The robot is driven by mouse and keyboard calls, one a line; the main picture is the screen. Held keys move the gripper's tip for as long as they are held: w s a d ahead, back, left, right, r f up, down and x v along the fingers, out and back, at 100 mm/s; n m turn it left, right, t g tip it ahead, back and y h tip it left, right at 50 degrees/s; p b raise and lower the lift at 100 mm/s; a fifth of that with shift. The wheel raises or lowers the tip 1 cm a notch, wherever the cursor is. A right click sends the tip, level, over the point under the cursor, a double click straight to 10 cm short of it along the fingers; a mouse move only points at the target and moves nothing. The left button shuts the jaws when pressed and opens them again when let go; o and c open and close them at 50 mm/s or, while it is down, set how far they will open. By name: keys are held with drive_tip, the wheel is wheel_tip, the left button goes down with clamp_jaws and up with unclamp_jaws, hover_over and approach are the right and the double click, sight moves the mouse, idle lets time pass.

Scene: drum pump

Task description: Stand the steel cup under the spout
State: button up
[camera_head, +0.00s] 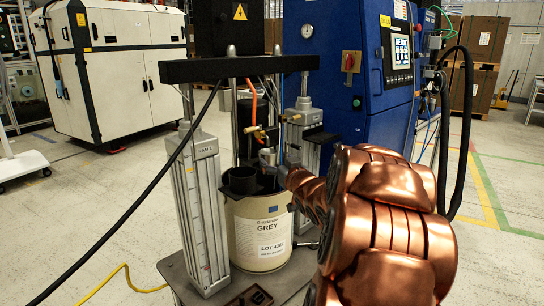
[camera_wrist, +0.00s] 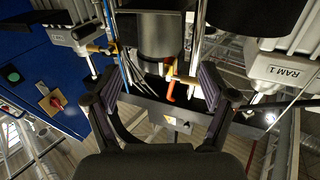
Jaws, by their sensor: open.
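My gripper (camera_wrist: 160,82) is open in the wrist view, with a dark finger on each side and nothing between the pads. A steel-grey cylinder (camera_wrist: 160,38) shows beyond the fingertips, apart from them. It looks like the steel cup, but I cannot be sure. A brass fitting (camera_wrist: 180,77) that may be the spout is close to its rim in the picture; I cannot tell whether they line up. In the head view the brass fitting (camera_head: 259,133) is above the drum, and a small grey shape (camera_head: 267,157) lies by my arm's end, its fingers not clear.
A crossbar (camera_head: 235,68) and hoses are overhead. A blue cabinet (camera_head: 340,90) stands behind right.

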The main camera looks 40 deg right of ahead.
drive_tip(key=v, duration=0.4)
drive_tip(key=shift+s+a, duration=0.1)
drive_tip(key=s+a+f+n+g+y, duration=0.1)
drive_tip(key=s+a+f+g+y, duration=0.15)
drive_tip(key=a+f+g, duration=0.45)
drive_tip(key=s+a+f+g+y, duration=0.1)
drive_tip(key=s+a+f+g, duration=0.25)
drive_tip(key=a+f, duration=0.8)
drive_tip(key=s+a+n+g+y, duration=0.3)
drive_tip(key=s+a+g, duration=0.6)
drive_tip(key=s+a, duration=1.2)
drive_tip(key=shift+s+n, duration=0.3)
drive_tip(key=shift+s, duration=0.05)
drive_tip(key=shift+d+y, duration=0.1)
drive_tip(key=shift+y, duration=0.15)
